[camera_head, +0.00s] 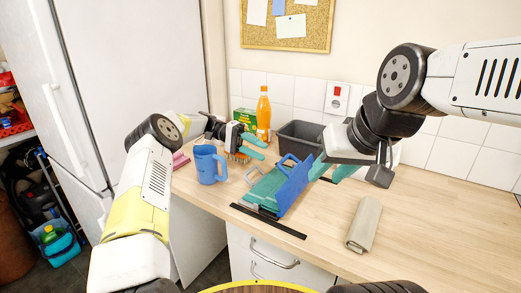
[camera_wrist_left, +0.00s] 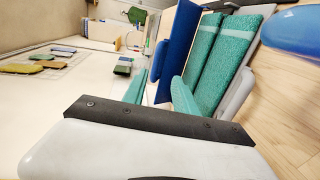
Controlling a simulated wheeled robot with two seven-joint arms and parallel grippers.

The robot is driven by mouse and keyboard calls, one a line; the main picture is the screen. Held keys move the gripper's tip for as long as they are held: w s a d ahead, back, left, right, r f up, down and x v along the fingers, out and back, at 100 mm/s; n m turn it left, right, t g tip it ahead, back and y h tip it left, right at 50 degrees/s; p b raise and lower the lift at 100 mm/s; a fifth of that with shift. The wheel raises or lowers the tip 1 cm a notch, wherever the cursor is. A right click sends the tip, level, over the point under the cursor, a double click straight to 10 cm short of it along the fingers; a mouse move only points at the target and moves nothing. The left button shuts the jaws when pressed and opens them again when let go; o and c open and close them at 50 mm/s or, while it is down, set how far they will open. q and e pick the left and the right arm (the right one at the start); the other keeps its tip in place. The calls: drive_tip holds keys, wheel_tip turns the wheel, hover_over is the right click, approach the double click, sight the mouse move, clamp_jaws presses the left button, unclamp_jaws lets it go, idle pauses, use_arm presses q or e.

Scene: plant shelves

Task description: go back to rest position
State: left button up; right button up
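My left gripper (camera_head: 254,147) is over the counter behind the blue mug in the head view. Its two teal fingers are apart with nothing between them; they also show apart in the left wrist view (camera_wrist_left: 162,92). My right gripper (camera_head: 332,170) is at the right of a blue panel (camera_head: 294,186). Its teal fingers look spread, and I see nothing held between them. One finger is close to the panel's upper edge; whether they touch is unclear. The right arm comes in from the upper right.
The blue panel leans by a teal padded item (camera_head: 264,189) at the counter's front. A blue mug (camera_head: 207,165), orange bottle (camera_head: 263,115), green box (camera_head: 244,117) and grey bin (camera_head: 298,138) stand nearby. A rolled beige cloth (camera_head: 364,224) lies right; the counter beyond it is clear.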

use_arm(q)
drive_tip(key=s+a+r+n+t+y, duration=0.3)
drive_tip(key=s+r+t+y, duration=0.4)
drive_tip(key=s+r, duration=0.6)
drive_tip(key=s+a+n+t+y, duration=0.1)
drive_tip(key=s+a+t, duration=0.3)
drive_tip(key=s, duration=0.6)
drive_tip(key=s+a+n+t+y, duration=0.2)
drive_tip(key=s+a+t+y, duration=0.1)
drive_tip(key=s+a, duration=0.5)
drive_tip(key=shift+s+a+f+t, duration=0.15)
drive_tip(key=shift+s+t, duration=0.45)
drive_tip(key=shift+s, duration=0.35)
